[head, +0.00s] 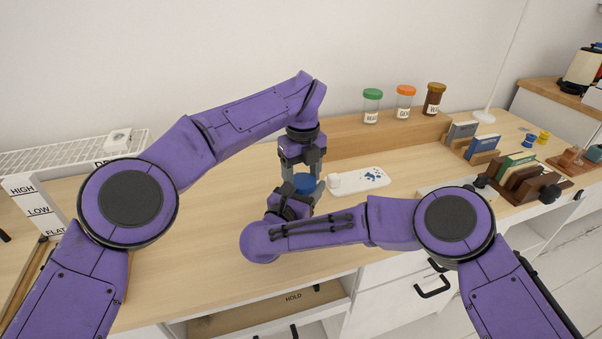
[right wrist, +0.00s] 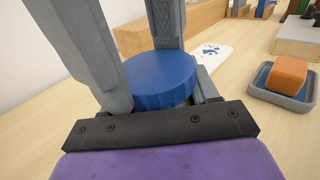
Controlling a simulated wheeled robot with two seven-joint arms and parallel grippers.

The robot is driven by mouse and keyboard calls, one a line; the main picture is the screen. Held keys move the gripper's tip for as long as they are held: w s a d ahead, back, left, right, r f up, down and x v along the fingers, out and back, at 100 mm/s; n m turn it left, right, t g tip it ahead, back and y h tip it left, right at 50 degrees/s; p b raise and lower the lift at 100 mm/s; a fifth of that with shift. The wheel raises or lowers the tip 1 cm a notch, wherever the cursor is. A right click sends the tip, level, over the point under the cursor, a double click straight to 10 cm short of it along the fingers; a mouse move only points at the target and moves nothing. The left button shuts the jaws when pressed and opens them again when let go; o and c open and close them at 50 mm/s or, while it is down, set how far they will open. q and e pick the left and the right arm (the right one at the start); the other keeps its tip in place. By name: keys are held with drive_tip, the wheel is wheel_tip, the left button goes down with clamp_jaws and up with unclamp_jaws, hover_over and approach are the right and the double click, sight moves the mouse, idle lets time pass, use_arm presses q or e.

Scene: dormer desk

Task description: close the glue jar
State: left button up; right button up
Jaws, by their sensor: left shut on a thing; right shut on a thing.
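A blue round lid (head: 304,183) sits between the grey fingers of my left gripper (head: 303,190), which points straight down and is shut on it. The lid also shows large in the right wrist view (right wrist: 158,80), with grey fingers beside it. My right gripper (head: 288,203) comes in low from the right, just under the lid, and is shut on the glue jar. The jar's body is hidden by the grippers and lid, so I cannot tell whether the lid is seated on it.
A white board with blue splotches (head: 362,181) lies right of the grippers. Jars with green (head: 372,105), orange (head: 406,103) and brown (head: 434,99) lids stand on a wooden ledge. An orange block (right wrist: 288,77) rests in a dish (right wrist: 282,98).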

use_arm(q)
drive_tip(key=shift+f, duration=0.5)
drive_tip(key=shift+r, duration=0.3)
drive_tip(key=shift+d+r, duration=0.1)
drive_tip(key=shift+r, duration=0.35)
idle(0.6)
drive_tip(key=shift+s+f, duration=0.1)
drive_tip(key=shift+f, duration=0.55)
idle(0.3)
drive_tip(key=shift+a+r, duration=0.2)
drive_tip(key=shift+r, duration=0.1)
idle(0.3)
drive_tip(key=shift+d+r, duration=0.1)
drive_tip(key=shift+r, duration=0.4)
idle(0.4)
